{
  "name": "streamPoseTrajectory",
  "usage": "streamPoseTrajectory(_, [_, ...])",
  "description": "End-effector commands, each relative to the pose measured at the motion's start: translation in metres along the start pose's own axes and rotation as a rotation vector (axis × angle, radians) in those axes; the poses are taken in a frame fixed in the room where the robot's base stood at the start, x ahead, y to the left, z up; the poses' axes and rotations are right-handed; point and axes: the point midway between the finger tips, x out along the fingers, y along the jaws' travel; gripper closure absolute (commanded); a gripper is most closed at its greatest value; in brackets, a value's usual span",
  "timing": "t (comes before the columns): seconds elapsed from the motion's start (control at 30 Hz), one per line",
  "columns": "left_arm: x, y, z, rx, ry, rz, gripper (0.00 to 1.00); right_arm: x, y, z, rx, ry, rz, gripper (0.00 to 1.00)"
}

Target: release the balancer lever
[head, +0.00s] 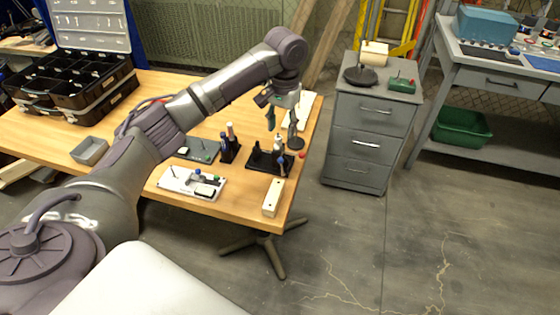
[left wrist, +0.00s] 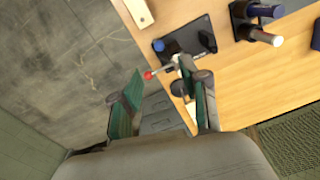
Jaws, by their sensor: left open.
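A lever with a red ball tip shows in the left wrist view (left wrist: 149,75). Its thin rod runs right toward a grey-white fitting beside a black base (left wrist: 196,40). In the head view the red tip (head: 302,155) is small, at the right edge of the wooden table, by the black base (head: 258,168). My left gripper (head: 282,112) is open above this edge. In the left wrist view its green fingers (left wrist: 160,86) stand apart, with the red ball and rod showing between the tips. I cannot tell whether they touch. My right gripper is out of view.
A black holder with bottles (head: 229,150), a white tray (head: 185,182) and a cream block (head: 272,197) stand nearby on the table. A grey drawer cabinet (head: 366,115) stands to the right. The floor between is clear.

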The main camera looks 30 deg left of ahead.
Motion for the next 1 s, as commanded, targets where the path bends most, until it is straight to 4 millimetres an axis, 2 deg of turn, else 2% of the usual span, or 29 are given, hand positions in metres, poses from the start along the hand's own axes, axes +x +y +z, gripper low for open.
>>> streamPoseTrajectory(0.17, [0.025, 0.000, 0.001, 0.000, -0.005, -0.001, 0.55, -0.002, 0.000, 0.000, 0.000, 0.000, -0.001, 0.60])
streamPoseTrajectory(0.4, [0.077, 0.000, 0.001, 0.000, -0.004, -0.001, 0.55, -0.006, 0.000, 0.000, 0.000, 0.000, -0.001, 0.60])
streamPoseTrajectory(0.6, [0.113, 0.001, 0.001, 0.001, -0.001, 0.000, 0.55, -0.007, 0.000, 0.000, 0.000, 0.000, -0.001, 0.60])
streamPoseTrajectory(0.8, [0.132, 0.001, 0.000, 0.002, 0.000, 0.000, 0.55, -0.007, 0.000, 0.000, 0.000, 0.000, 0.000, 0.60])
streamPoseTrajectory(1.0, [0.136, 0.001, 0.000, 0.002, 0.002, 0.001, 0.55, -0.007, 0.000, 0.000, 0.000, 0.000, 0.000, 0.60])
